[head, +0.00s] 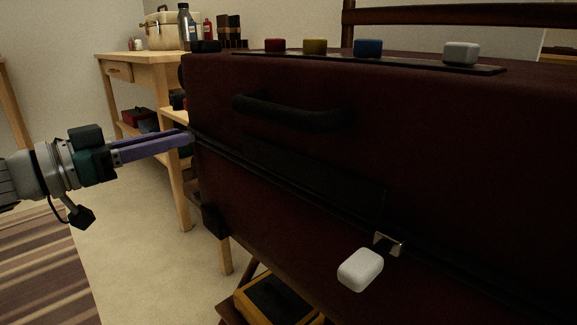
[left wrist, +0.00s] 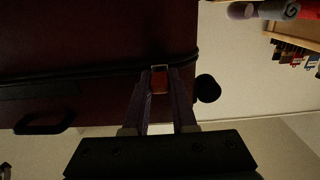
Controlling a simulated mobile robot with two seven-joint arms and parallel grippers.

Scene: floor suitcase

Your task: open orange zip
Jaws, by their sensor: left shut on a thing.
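A large dark red suitcase (head: 290,160) fills the right of the head view, with a dark zip line running along its side. My left gripper (head: 190,138) reaches in from the left, its purple fingers at the suitcase's left corner on the zip line. In the left wrist view the left gripper (left wrist: 160,82) is shut on an orange-red zip pull (left wrist: 159,80) at the suitcase edge. The fingers hide this pull in the head view. A white zip pull (head: 360,270) hangs from a metal slider (head: 388,243) at the lower right. My right gripper is not in view.
A black handle (head: 292,112) sticks out from the suitcase. A dark strip on its top bears red, yellow, blue and white blocks (head: 461,53). A wooden table (head: 150,65) with bottles and a box stands behind. The floor at the left is clear, with a striped rug (head: 45,265).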

